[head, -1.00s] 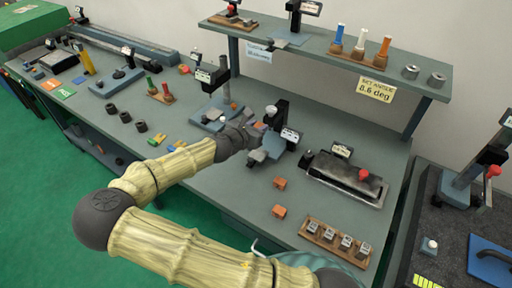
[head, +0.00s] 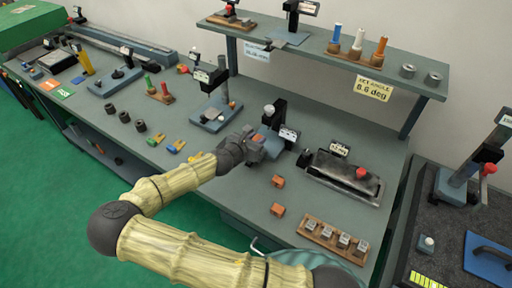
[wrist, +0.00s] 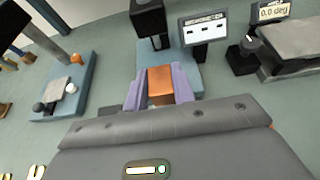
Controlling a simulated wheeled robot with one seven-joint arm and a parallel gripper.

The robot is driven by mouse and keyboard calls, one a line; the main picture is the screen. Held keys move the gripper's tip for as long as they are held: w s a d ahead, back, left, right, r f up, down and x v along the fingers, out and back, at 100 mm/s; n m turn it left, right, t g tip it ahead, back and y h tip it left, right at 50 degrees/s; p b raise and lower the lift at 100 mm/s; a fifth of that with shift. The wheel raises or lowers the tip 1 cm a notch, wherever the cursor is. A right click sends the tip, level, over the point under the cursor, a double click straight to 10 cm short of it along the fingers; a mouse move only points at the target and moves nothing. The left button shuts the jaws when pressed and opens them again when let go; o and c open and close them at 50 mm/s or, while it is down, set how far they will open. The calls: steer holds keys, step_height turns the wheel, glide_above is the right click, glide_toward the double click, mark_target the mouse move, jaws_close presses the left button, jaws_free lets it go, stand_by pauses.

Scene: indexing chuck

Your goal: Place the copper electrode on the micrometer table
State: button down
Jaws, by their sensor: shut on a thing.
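My gripper (wrist: 160,90) is shut on an orange-brown copper electrode (wrist: 160,82), a small block between its two pale purple fingers. In the head view my gripper (head: 264,146) is at the front of a blue-based stand with a black column and a display, which appears to be the micrometer table (wrist: 184,57). In the wrist view the electrode overlaps the near part of the blue base. I cannot tell whether it touches the base. The electrode's underside is hidden.
Another blue-based stand (wrist: 57,108) is on the left. A metal fixture (head: 345,182) with a red knob and angle display is on the right. Two loose copper blocks (head: 277,181) lie on the grey bench before it. A wooden rack (head: 333,240) stands at the front edge.

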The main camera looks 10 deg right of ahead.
step_height(320, 180, down, 4)
steer(key=shift+w+r+p, duration=0.1)
steer(key=shift+w+p, duration=0.05)
steer(key=shift+p, duration=0.15)
steer(key=shift+d, duration=0.15)
steer(key=shift+f, duration=0.3)
steer(key=c, duration=1.2)
jaws_free()
steer(key=shift+a, duration=0.2)
steer(key=shift+o, duration=0.2)
steer(key=shift+s, duration=0.25)
steer(key=shift+r, duration=0.15)
steer(key=b+v, duration=0.2)
steer(key=v, duration=0.9)
steer(key=shift+s+a, duration=0.3)
steer(key=shift+r, duration=0.1)
